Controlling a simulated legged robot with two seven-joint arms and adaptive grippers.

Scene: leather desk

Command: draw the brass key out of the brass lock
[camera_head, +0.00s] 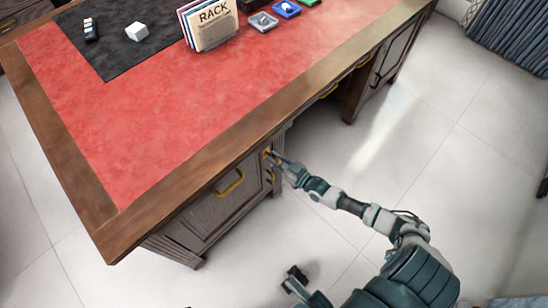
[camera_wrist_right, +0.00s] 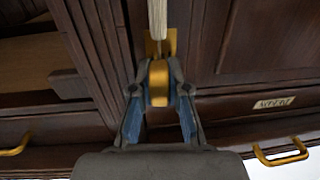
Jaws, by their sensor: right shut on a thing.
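The brass lock (camera_head: 267,152) is on the front of the desk's pedestal, near its upper right edge in the head view. In the right wrist view the lock (camera_wrist_right: 170,44) shows as a brass plate on dark wood. My right gripper (camera_head: 274,157) is at the lock. In the wrist view its blue-padded fingers are shut on the rounded brass head of the key (camera_wrist_right: 158,82), directly in front of the lock plate. The key's shaft is hidden, so its depth in the lock cannot be told. My left gripper (camera_head: 295,277) is low over the floor, away from the desk; its jaws are unclear.
The desk (camera_head: 180,180) has a red leather top and brass drawer handles (camera_head: 231,183). A pale strip (camera_wrist_right: 158,18) comes down from above the key in the wrist view. A rack of cards (camera_head: 210,25) stands on the desktop. The floor right of the desk is clear.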

